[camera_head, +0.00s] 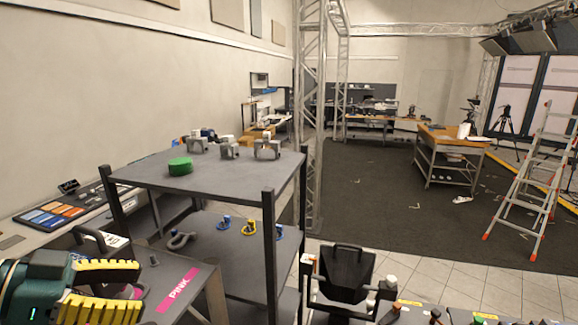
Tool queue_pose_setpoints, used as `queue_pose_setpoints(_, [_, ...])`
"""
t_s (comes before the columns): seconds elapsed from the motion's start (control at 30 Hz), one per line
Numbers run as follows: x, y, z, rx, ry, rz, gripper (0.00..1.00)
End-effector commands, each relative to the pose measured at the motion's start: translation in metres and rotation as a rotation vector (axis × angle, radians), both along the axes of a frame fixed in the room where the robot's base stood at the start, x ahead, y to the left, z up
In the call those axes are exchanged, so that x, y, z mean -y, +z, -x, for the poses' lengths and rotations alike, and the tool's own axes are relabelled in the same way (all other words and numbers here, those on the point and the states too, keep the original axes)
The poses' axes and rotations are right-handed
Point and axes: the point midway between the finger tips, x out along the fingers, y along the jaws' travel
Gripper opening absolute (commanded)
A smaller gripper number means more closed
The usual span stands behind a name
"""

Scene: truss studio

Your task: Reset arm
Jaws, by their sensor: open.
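My gripper (112,290) is at the lower left of the head view. It has a dark green body and two yellow ribbed fingers, one above the other with a gap between them. The fingers are apart and nothing shows between them. The gripper is in front of a grey surface with a pink label reading PINK (178,290), left of a dark shelf unit (225,178). The rest of my arm is outside the picture.
The shelf's top holds a green round object (180,166) and several grey clamp-like parts (267,149). Shackle-like pieces (249,228) lie on its lower shelf. A black container (346,272) stands at the bottom centre. A ladder (535,190) and workbench (450,138) stand right.

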Motion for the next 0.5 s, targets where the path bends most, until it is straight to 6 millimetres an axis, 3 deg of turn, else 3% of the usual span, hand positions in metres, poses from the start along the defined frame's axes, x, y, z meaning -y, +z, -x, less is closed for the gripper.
queue_pose_setpoints(0.17, [0.038,-0.024,-0.042,-0.036,0.111,-0.095,0.66])
queue_pose_setpoints(0.3, [0.080,-0.039,-0.076,-0.019,0.257,-0.171,0.66])
queue_pose_setpoints(0.4, [0.120,-0.040,-0.095,0.043,0.391,-0.205,0.66])
queue_pose_setpoints(0.5, [0.162,-0.029,-0.101,0.144,0.525,-0.196,0.66])
